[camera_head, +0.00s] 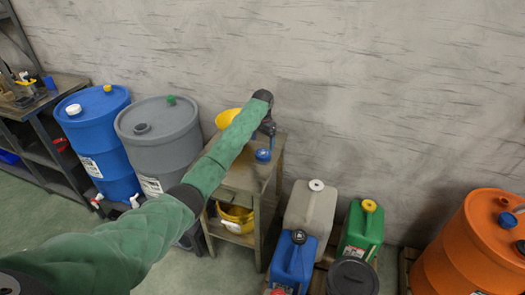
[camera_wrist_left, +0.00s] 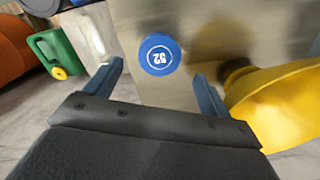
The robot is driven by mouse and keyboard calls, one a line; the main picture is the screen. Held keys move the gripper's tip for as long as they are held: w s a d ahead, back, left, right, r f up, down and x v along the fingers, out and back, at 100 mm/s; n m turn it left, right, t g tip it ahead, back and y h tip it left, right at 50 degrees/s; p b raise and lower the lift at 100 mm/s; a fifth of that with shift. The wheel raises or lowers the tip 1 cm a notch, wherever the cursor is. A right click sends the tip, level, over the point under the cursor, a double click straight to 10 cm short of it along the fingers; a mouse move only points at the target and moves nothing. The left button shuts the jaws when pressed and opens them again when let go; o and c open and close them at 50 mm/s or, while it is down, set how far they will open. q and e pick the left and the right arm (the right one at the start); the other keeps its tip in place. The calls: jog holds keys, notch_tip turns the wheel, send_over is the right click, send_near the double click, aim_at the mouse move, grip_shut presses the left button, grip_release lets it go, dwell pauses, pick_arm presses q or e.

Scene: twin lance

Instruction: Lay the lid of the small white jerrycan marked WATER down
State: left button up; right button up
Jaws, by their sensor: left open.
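A round blue lid (camera_head: 263,155) lies on the top of a small worn stand (camera_head: 243,178). In the left wrist view the blue lid (camera_wrist_left: 160,54) shows a white ring and the number 52, upside down. My left gripper (camera_head: 267,128) is over the stand, just beyond the lid in the head view. In the left wrist view its fingers (camera_wrist_left: 157,72) are apart, with the lid seen beyond the gap between them and nothing held. I see no WATER marking, so I cannot tell which can the lid belongs to. My right gripper is out of view.
A yellow funnel-like object (camera_head: 228,118) stands close by the gripper, also at the right of the wrist view (camera_wrist_left: 285,100). Pale (camera_head: 311,212), blue (camera_head: 293,262) and green (camera_head: 362,230) jerrycans stand right of the stand. Blue and grey drums (camera_head: 160,135) stand left; an orange drum (camera_head: 475,245) stands right.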

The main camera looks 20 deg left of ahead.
aim_at(263, 154)
pick_arm(q)
notch_tip(263, 154, up, 5)
jog(key=b, duration=0.1)
jog(key=s+d+f+t+h, duration=0.1)
jog(key=s+d+f+t, duration=0.1)
jog(key=s+d+f, duration=0.45)
jog(key=s+d+f+t, duration=0.1)
jog(key=s+d+f, duration=0.15)
jog(key=s, duration=0.75)
jog(key=s+d+f+t+h, duration=0.15)
jog(key=s+d+f, duration=0.3)
jog(key=s, duration=0.45)
jog(key=s+a+f+n+g+y, duration=0.1)
jog(key=s+f, duration=1.5)
jog(key=s, duration=0.4)
jog(key=s+a+f+n+g, duration=0.1)
jog(key=s+f+g, duration=0.1)
jog(key=s+f, duration=1.4)
jog(key=s, duration=0.4)
jog(key=shift+s+a+f+n+y, duration=0.3)
jog(key=shift+s+a+n+y, duration=0.05)
jog(key=shift+a+n, duration=0.05)
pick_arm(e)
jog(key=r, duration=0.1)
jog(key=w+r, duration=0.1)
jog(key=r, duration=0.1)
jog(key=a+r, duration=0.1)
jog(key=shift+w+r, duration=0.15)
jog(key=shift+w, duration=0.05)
